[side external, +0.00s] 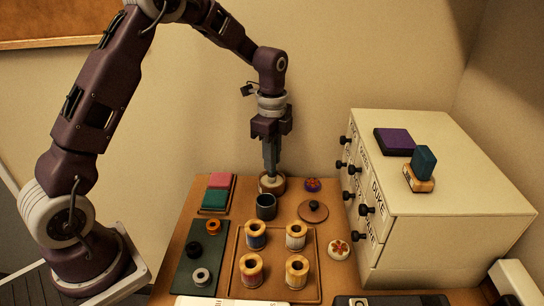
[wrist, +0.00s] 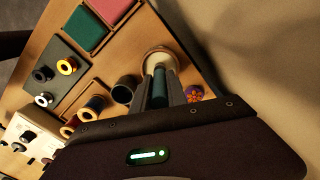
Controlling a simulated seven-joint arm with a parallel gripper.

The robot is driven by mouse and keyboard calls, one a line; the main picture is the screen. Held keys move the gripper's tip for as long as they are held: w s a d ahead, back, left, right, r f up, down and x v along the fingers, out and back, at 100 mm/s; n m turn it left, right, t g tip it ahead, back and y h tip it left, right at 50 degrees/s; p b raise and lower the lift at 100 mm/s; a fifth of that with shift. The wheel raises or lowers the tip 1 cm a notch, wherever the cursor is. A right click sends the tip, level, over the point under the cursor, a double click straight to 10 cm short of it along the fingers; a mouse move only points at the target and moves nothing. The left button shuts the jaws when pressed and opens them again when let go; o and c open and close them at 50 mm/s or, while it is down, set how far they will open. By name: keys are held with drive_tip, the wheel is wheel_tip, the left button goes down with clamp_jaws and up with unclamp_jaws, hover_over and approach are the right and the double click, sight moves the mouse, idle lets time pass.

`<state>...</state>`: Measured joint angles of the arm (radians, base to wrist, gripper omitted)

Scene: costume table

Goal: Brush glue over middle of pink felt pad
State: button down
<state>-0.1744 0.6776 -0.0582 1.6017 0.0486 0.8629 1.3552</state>
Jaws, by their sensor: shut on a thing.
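The pink felt pad (side external: 219,179) lies at the back left of the table, behind a green pad (side external: 215,199) in the same wooden tray. It also shows at the top of the wrist view (wrist: 112,8). My gripper (side external: 270,162) points straight down and is shut on a teal upright handle (wrist: 159,84), which looks like the glue brush. Below it stands a round wooden pot (side external: 265,189) with pale contents, seen in the wrist view (wrist: 152,54). The brush's lower end is over or in this pot; its bristles are hidden. The pink pad's middle is uncovered.
A dark cup (side external: 266,207) stands just in front of the pot. A knobbed lid (side external: 313,213) and a purple flowered button (side external: 312,185) lie to the right. Several thread spools (side external: 255,236) fill a front tray. A white drawer cabinet (side external: 410,243) stands at the right.

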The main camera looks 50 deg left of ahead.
idle(0.5)
drive_tip(key=shift+r, duration=3.5)
